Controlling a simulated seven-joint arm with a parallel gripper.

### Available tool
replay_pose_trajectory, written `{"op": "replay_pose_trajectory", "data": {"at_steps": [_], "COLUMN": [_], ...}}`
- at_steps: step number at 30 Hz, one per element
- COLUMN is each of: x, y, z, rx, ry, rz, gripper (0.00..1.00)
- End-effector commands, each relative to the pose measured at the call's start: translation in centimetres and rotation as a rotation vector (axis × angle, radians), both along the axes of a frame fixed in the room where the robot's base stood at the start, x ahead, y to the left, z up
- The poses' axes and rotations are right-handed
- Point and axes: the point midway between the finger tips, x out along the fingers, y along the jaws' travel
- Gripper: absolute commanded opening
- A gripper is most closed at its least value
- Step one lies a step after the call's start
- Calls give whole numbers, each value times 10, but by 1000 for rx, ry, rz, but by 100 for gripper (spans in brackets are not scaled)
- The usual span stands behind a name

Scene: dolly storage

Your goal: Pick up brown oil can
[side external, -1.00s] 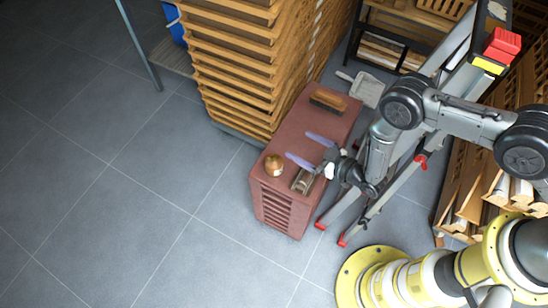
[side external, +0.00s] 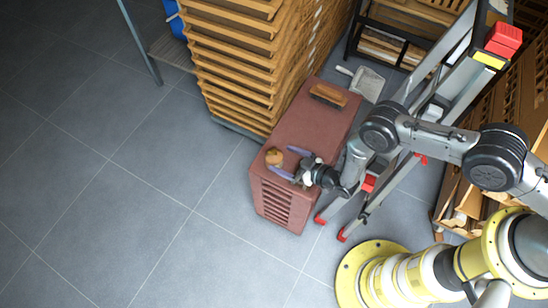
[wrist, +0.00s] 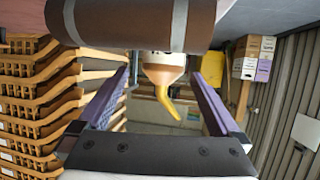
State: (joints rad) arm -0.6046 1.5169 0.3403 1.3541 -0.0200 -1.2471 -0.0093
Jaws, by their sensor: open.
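The oil can (side external: 274,157), small, rounded and brown, stands near the left front corner of the top of a red-brown cabinet. My gripper (side external: 283,161) is open at the cabinet top, pointing left, with its purple fingers reaching to the can's two sides. The wrist view appears upside down. There the can (wrist: 163,72) shows a pale orange body and a yellow spout between my open fingers (wrist: 168,90), with visible gaps either side. A brown cylinder with grey bands (wrist: 130,22) lies across the near foreground and hides part of the can.
The red-brown cabinet (side external: 300,125) carries a brown brush (side external: 328,95) toward its back. A tall stack of wooden trays (side external: 235,60) rises behind it on the left. A ladder (side external: 385,190) stands close to its right. The grey floor (side external: 120,200) at left is clear.

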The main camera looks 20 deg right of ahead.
Motion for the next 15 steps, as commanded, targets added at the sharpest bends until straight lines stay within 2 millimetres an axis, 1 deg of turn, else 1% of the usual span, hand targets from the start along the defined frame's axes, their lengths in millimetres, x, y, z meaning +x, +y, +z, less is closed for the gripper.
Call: {"op": "replay_pose_trajectory", "data": {"at_steps": [3,7,12,15], "x": [10,22,31,31], "y": [12,22,28,28], "z": [-7,-14,-18,-18], "rx": [2,1,1,1], "ry": [-2,-2,-2,-1], "rz": [1,0,0,0], "gripper": [100,100,100,100]}}
